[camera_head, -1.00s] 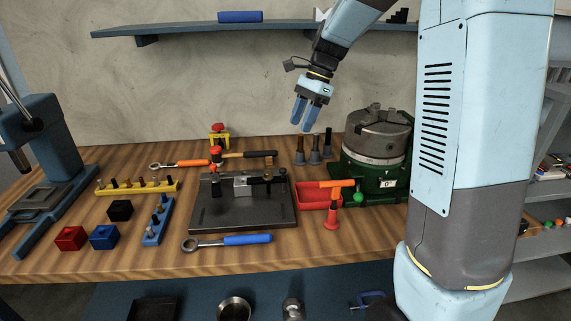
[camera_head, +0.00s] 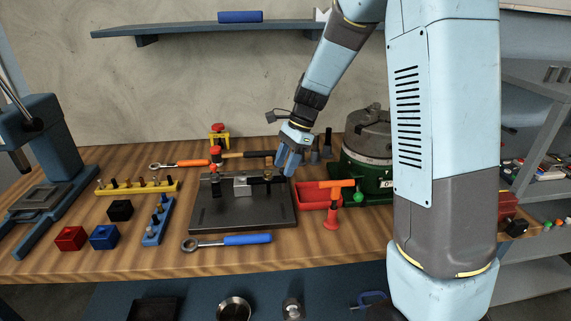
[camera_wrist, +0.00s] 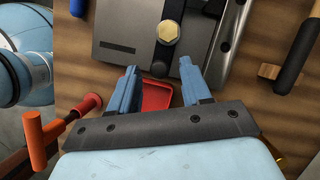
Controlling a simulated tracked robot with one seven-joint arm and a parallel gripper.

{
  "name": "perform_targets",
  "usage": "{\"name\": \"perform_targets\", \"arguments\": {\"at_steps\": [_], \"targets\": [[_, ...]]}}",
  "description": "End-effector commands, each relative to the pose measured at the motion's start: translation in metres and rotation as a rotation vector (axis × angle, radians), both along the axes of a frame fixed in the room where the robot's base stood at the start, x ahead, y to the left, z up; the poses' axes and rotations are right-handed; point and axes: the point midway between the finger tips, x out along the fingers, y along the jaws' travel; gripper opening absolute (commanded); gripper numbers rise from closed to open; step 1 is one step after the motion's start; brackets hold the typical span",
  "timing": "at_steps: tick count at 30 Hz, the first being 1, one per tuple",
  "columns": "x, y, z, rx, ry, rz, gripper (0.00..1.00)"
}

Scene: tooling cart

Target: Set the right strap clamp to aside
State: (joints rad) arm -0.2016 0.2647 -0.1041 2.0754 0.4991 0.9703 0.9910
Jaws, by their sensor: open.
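The right strap clamp (camera_head: 268,175) is a dark strap with a brass hex nut. It sits at the right end of the dark fixture plate (camera_head: 240,214), beside a pale metal block (camera_head: 242,184). In the wrist view the clamp (camera_wrist: 162,55) points down toward the gap between my fingers, with the brass nut (camera_wrist: 168,32) on top. My gripper (camera_head: 289,168) is open and empty, close above the plate's right end. In the wrist view my gripper (camera_wrist: 160,70) has its fingertips on either side of the strap's near end. I cannot tell whether they touch it.
A red tray (camera_head: 318,200) and an orange-handled red T-shaped tool (camera_head: 332,208) stand right of the plate. A green-based chuck (camera_head: 372,165) is behind them. A blue-handled ratchet (camera_head: 240,240) lies in front. Small blocks (camera_head: 104,237) are at left. Some bare wood lies at the front.

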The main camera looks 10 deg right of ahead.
Motion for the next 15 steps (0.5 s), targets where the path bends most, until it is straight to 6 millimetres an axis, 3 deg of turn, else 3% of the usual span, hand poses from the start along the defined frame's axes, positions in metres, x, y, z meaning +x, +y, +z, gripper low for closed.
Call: {"name": "perform_targets", "arguments": {"at_steps": [10, 15], "targets": [[-0.0007, 0.0012, -0.0035, 0.000, 0.000, -0.001, 0.48], [-0.0006, 0.0011, -0.0034, 0.000, 0.000, -0.001, 0.33]]}}
